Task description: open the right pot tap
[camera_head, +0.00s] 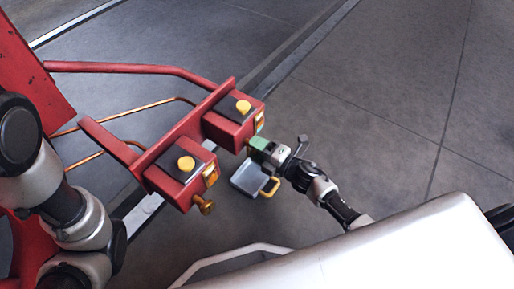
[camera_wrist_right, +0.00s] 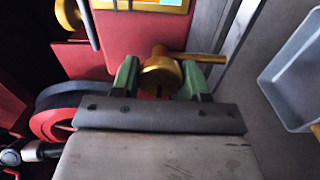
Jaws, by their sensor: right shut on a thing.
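Two red box-shaped pots with yellow caps sit on a red beam in the head view: the right pot (camera_head: 222,129) and the left pot (camera_head: 167,186). The left pot's brass tap (camera_head: 205,207) sticks out of its front. My right gripper (camera_head: 257,146) is at the front of the right pot and hides most of its tap. In the right wrist view, its green fingers are shut on the brass tap (camera_wrist_right: 160,75), one on each side. A brass bar points right from it, behind the right finger. Of my left arm only links show; its gripper is out of view.
A grey tray (camera_head: 246,182) with a yellow handle is just below my right gripper; it also shows at the right of the wrist view (camera_wrist_right: 298,62). Copper pipes and a red frame (camera_head: 135,66) lie left of the pots. Grey floor is clear at right.

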